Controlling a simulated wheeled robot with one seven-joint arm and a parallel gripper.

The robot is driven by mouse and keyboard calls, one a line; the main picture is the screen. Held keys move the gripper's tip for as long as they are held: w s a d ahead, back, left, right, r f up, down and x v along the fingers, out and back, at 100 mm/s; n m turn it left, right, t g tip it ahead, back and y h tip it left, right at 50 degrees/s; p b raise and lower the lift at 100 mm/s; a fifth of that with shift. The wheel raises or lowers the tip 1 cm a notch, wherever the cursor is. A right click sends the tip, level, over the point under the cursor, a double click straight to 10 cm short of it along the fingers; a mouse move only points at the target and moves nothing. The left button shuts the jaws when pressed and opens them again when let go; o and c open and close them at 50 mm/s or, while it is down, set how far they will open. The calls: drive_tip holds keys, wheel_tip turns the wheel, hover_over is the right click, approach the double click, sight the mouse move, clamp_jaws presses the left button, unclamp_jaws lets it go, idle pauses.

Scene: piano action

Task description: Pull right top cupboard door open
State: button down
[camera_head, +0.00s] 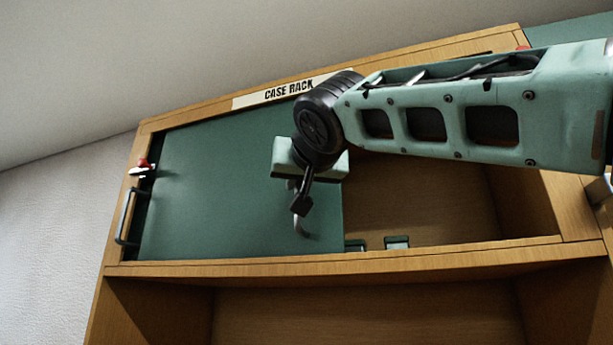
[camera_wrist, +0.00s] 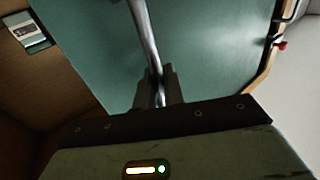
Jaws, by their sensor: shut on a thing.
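A green cupboard door panel (camera_head: 220,205) covers the left part of the top compartment under the CASE RACK label. It also fills much of the wrist view (camera_wrist: 220,50). A curved metal handle (camera_head: 300,229) stands near the panel's right edge. My gripper (camera_head: 302,200) is in front of the panel and shut on this handle. In the wrist view the handle bar (camera_wrist: 143,35) runs between both fingers of my gripper (camera_wrist: 160,78). The right part of the compartment is open, showing its bare wooden inside (camera_head: 440,205). My arm hides the panel's upper right corner.
A second handle (camera_head: 126,216) and a small red-topped fitting (camera_head: 143,165) are at the cupboard's left edge. Small green items (camera_head: 397,242) sit at the open compartment's lower edge. The wooden frame (camera_head: 400,256) borders the opening. An open shelf lies below.

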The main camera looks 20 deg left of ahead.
drive_tip(key=c, duration=1.6)
unclamp_jaws()
drive_tip(key=shift+b+v, duration=4.5)
drive_tip(key=shift+v, duration=4.3)
drive_tip(key=shift+a, duration=0.1)
